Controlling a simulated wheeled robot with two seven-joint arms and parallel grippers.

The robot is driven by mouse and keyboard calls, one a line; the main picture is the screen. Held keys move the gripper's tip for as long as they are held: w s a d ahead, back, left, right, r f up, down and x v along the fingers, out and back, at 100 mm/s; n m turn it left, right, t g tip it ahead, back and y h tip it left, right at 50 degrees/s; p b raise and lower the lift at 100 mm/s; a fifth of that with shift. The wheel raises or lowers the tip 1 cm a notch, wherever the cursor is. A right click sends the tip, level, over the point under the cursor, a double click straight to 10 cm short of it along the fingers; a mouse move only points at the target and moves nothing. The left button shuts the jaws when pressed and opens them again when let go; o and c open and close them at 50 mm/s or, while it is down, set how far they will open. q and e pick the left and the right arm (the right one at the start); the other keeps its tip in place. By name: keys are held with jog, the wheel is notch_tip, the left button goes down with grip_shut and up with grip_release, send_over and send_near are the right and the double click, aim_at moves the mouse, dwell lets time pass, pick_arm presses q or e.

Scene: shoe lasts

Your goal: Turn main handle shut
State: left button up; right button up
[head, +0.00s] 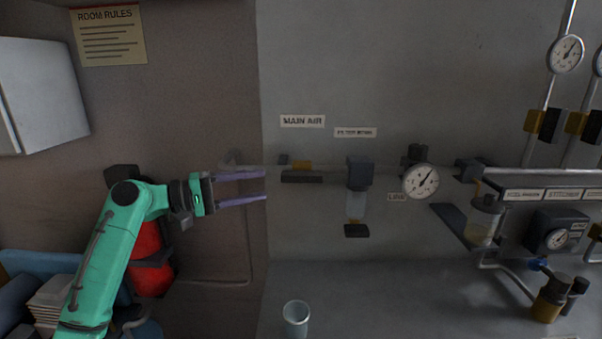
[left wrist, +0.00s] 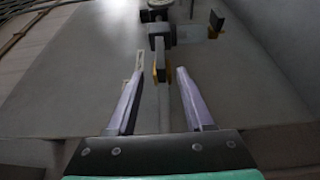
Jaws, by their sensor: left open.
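The main air valve has a yellow-orange body (head: 301,165) on the horizontal pipe below the "MAIN AIR" label (head: 303,121). Its dark bar handle (head: 302,179) lies roughly parallel to the pipe. My left gripper (head: 266,184) is open and empty, its two purple fingers pointing right at the handle's left end, with a small gap. In the left wrist view the valve's dark handle (left wrist: 159,58) lies beyond and between the open fingertips (left wrist: 161,71). My right gripper is not in view.
A filter (head: 360,173) with a clear bowl and a round gauge (head: 421,181) sit further right on the line. A cup (head: 296,318) stands below at the front. A red cylinder (head: 149,257) is behind my left arm. Wall around the valve is mostly clear.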

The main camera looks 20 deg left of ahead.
aim_at(291, 179)
pick_arm(q)
jog(key=x, duration=0.1)
jog(key=p+x, duration=0.1)
jog(key=x, duration=0.1)
jog(key=p+x, duration=0.1)
jog(key=shift+w+d+r, duration=0.15)
jog(key=shift+w+r, duration=0.1)
jog(key=shift+r, duration=0.1)
jog(key=p+x, duration=0.2)
jog(key=x, duration=0.4)
jog(key=shift+d+f, duration=0.1)
jog(key=shift+d, duration=0.2)
jog(key=shift+w+d+f, duration=0.15)
jog(key=shift+d, duration=0.05)
jog(key=shift+a+f, duration=0.1)
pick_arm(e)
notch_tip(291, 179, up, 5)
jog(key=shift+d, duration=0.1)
pick_arm(q)
grip_shut()
